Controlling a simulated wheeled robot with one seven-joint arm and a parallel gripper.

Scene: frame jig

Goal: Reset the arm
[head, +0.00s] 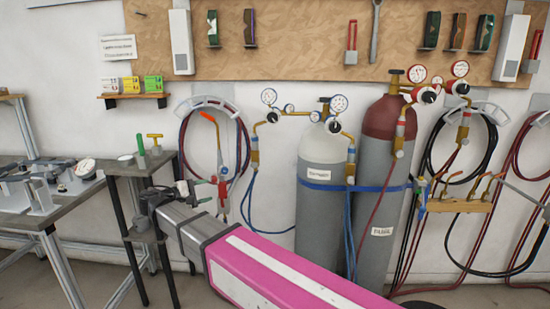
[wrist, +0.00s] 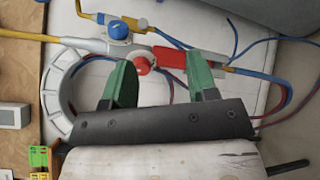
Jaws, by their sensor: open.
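My gripper (wrist: 163,72) is open in the wrist view, with its two green fingers well apart and nothing held between them. Behind the fingers are a torch's red knob and red handle; I cannot tell the distance to them. In the head view my gripper (head: 190,192) is small and partly hidden by the dark wrist parts. My pink and white arm reaches from the bottom right toward the left middle, in front of the wall and beside a small dark stand.
The torch (head: 221,190) hangs with hoses from a grey holder (head: 206,104) on the wall. A grey cylinder (head: 321,210) and a red-topped cylinder (head: 378,200) stand right of my gripper. A workbench (head: 75,203) with metal jig parts is at the left. A small shelf (head: 133,97) holds boxes.

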